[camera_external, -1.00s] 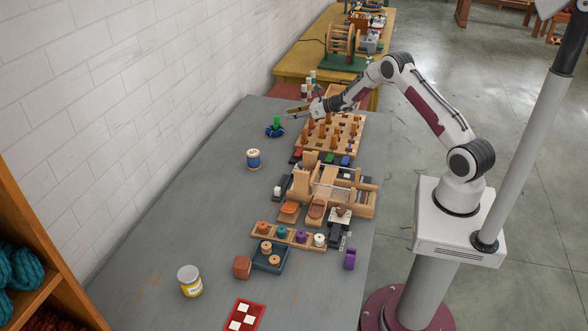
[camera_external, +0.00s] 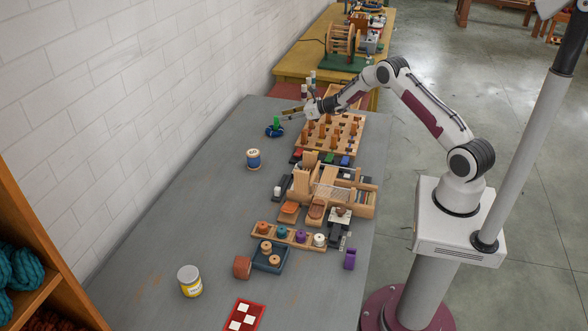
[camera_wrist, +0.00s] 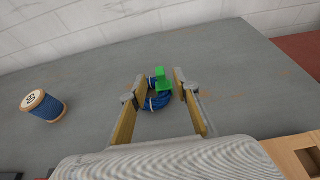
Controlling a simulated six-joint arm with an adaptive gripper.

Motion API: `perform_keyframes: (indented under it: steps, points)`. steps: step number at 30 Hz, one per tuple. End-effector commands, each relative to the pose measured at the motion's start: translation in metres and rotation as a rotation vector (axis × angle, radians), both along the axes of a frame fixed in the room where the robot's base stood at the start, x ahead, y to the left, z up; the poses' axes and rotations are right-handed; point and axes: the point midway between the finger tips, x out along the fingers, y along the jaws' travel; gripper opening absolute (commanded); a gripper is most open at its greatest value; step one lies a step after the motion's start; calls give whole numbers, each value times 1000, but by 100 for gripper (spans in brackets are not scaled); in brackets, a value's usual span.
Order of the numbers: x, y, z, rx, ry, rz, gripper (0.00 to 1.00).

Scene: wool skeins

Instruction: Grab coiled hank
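The coiled hank (camera_external: 274,131) is a small dark blue coil lying on the grey table near its far left edge. A bright green piece sits upright at it. In the wrist view the hank (camera_wrist: 158,101) and the green piece (camera_wrist: 162,78) show between the two fingers. My gripper (camera_external: 285,116) is open, its fingers spread to either side of the hank in the wrist view (camera_wrist: 157,86). The outside view shows the fingertips beside the green piece, at about its height. Whether a finger touches the hank, I cannot tell.
A blue thread spool (camera_wrist: 44,106) stands to the left in the wrist view; it also shows in the outside view (camera_external: 253,159). A wooden peg rack (camera_external: 345,130) lies right of my gripper. The white wall (camera_external: 150,90) runs along the table's left side.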

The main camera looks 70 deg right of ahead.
Motion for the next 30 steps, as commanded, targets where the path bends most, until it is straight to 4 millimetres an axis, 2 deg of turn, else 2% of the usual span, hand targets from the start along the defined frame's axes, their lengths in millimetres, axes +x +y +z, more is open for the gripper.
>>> perform_keyframes:
  steps: [11, 30]
  points:
    - [4, 0, -1, 0, -1, 0, 31]
    - [44, 0, -18, -1, -1, 1, 31]
